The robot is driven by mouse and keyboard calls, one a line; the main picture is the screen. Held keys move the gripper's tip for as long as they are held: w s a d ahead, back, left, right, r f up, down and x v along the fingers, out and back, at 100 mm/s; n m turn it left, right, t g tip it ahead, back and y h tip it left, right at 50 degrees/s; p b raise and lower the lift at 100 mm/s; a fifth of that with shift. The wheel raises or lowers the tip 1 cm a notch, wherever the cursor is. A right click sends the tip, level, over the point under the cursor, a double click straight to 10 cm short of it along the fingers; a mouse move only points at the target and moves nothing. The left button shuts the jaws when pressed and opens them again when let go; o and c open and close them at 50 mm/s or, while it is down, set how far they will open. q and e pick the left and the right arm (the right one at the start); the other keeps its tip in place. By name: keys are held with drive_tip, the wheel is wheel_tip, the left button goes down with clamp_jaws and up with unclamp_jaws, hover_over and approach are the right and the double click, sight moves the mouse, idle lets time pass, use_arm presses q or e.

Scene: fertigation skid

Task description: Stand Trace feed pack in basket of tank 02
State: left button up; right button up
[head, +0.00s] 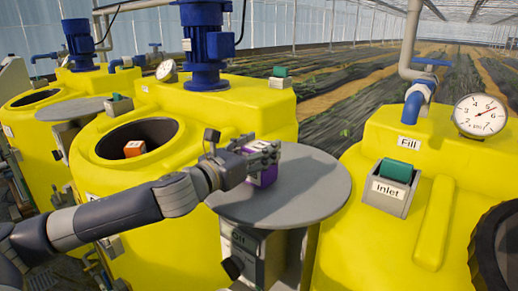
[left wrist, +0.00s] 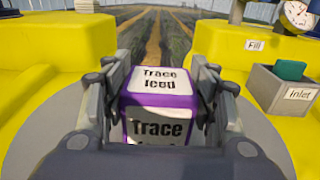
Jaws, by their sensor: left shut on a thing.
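The Trace feed pack (head: 266,176) is a purple and white box at the grey round table. It also shows in the left wrist view (left wrist: 158,112), upright, its name readable on top and near face. My left gripper (head: 262,158) is shut on it, one finger at each side. I cannot tell whether the pack touches the table. The middle yellow tank (head: 245,110) has an open round mouth with an orange and white pack (head: 134,148) inside. No number 02 is readable, and I cannot make out a basket. My right gripper is not in view.
The grey round table (head: 300,196) is otherwise bare on top. A right yellow tank (head: 360,155) carries a Fill pipe, a gauge (head: 480,115) and an Inlet box (head: 390,188). Blue motors (head: 205,45) rise behind the middle mouth. Another open tank (head: 28,125) stands at the left.

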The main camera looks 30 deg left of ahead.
use_arm(q)
drive_tip(key=shift+f, duration=0.1)
drive_tip(key=o, duration=1.3)
drive_tip(key=shift+o, duration=0.2)
